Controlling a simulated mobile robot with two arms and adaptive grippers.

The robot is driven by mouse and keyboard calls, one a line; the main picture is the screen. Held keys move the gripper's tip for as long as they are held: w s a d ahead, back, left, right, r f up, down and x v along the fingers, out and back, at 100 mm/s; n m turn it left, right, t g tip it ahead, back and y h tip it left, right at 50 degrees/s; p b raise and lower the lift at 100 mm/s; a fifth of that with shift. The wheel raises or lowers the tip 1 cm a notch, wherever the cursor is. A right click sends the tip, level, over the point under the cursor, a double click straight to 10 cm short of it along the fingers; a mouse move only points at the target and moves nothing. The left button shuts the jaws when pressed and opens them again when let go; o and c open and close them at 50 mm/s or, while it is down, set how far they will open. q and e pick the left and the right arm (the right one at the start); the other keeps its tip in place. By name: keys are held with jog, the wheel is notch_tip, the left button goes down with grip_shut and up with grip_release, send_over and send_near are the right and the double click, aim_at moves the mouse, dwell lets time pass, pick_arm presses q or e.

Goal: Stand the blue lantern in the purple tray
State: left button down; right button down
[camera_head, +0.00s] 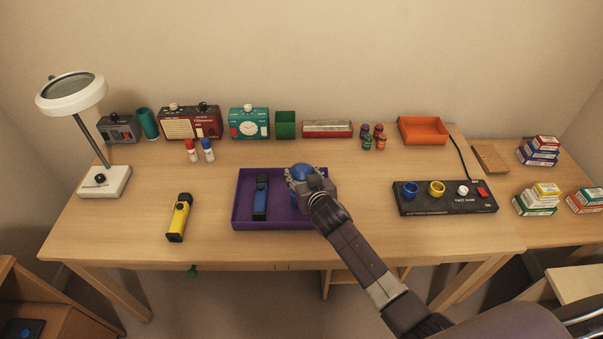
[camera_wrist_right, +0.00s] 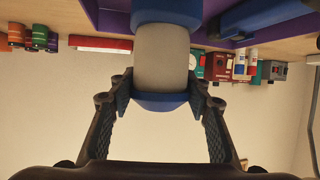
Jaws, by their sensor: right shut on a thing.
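The blue lantern (camera_head: 301,171) has a blue cap and is upright at the right part of the purple tray (camera_head: 243,212). In the right wrist view the lantern (camera_wrist_right: 162,72) shows a pale grey middle between blue ends. My right gripper (camera_head: 308,183) is shut on it, with a finger on each side (camera_wrist_right: 162,92). The lantern's lower end reaches the tray (camera_wrist_right: 115,20) in that view, but whether it touches the tray floor is hidden. My left gripper is not in view.
A blue flashlight (camera_head: 261,198) lies in the tray's left part. A yellow flashlight (camera_head: 180,217) lies left of the tray. A black panel (camera_head: 445,205) with cups stands to the right. Radios, a green box (camera_head: 285,124) and an orange tray (camera_head: 423,130) line the back.

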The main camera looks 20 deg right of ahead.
jog(key=c, duration=1)
grip_release()
jog(key=shift+c, duration=0.2)
jog(key=v, duration=1.2)
jog(key=shift+b, duration=0.35)
